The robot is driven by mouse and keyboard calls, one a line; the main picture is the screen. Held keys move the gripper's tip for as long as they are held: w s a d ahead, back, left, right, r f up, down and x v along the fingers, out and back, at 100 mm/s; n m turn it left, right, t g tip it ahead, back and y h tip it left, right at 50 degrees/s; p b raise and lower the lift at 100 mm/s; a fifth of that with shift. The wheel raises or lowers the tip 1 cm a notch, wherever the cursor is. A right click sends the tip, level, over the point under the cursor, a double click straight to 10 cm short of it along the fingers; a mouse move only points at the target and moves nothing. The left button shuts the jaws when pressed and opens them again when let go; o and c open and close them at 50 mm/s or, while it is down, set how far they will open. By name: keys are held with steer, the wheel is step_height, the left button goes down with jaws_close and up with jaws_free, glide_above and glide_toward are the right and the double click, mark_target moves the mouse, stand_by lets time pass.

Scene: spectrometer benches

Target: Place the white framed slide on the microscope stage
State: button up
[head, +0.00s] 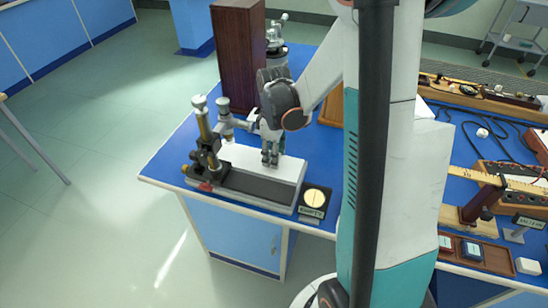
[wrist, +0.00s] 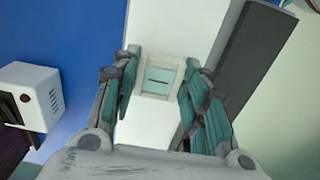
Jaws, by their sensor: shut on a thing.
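My gripper (head: 271,160) points down over a long white-topped block on the near blue bench. In the wrist view its two teal-padded fingers (wrist: 158,74) are shut on the white framed slide (wrist: 160,93), a small square with a pale frame and a teal centre with a dark line. White surface shows behind it; whether they touch I cannot tell. In the head view the slide is too small to make out. A brass and black microscope-like instrument (head: 206,150) stands at the block's left end. I cannot make out its stage clearly.
The white-topped block (head: 285,168) has a dark grey side. A small dark stand with a pale disc (head: 316,198) is at its right end. A tall dark wooden box (head: 238,55) stands behind. A white box (wrist: 36,95) shows at left in the wrist view.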

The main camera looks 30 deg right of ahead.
steer(key=shift+f, duration=0.25)
steer(key=shift+f, duration=0.2)
steer(key=o, duration=1)
steer(key=shift+r, duration=0.15)
step_height(320, 180, up, 12)
steer(key=p, duration=0.4)
